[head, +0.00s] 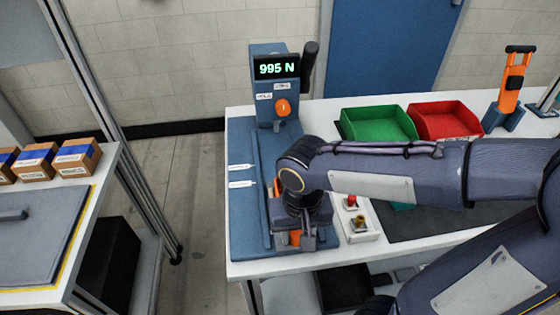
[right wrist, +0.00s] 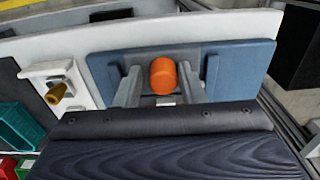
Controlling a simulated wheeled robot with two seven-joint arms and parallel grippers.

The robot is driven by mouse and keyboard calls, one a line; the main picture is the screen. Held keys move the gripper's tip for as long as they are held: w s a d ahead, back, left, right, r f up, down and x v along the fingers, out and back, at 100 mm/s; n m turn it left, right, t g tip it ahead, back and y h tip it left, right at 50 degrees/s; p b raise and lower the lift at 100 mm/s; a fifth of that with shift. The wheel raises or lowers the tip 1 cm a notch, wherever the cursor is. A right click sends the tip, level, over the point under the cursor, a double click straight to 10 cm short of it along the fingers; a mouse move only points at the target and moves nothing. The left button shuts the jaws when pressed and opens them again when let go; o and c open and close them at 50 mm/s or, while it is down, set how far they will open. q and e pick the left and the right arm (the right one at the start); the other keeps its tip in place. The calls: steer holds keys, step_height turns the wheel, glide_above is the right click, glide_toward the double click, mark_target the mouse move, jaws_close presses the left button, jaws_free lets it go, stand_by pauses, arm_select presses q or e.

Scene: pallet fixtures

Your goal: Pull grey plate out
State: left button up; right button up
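My right gripper (head: 296,240) is over the blue base of the test stand on the other table, far from that plate. In the right wrist view, the fingers of my right gripper (right wrist: 162,85) stand apart, one on each side of an orange cylinder (right wrist: 163,76). I cannot tell whether they touch it. My left gripper is not in view.
The blue test stand (head: 242,212) shows 995 N and has an upright lever. A button box (head: 357,228) stands right of my gripper. Green (head: 378,125) and red (head: 445,120) bins are behind my arm. Several cardboard boxes (head: 75,158) line the left table's back. Open floor separates the tables.

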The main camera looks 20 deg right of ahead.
steer(key=shift+s+a+f, duration=0.15)
steer(key=shift+s+f, duration=0.3)
steer(key=shift+f, duration=0.4)
steer(key=shift+w+r+p, duration=0.1)
steer(key=shift+r+p, duration=0.35)
steer(key=shift+p, duration=0.05)
steer(key=shift+w+r+g+p, duration=0.3)
steer(key=shift+r+p, duration=0.35)
steer(key=shift+a+r+p, duration=0.2)
steer(key=shift+r+p, duration=0.5)
steer(key=shift+r, duration=0.2)
steer(key=r+p, duration=0.4)
steer(key=shift+d+r, duration=0.2)
steer(key=shift+r, duration=0.15)
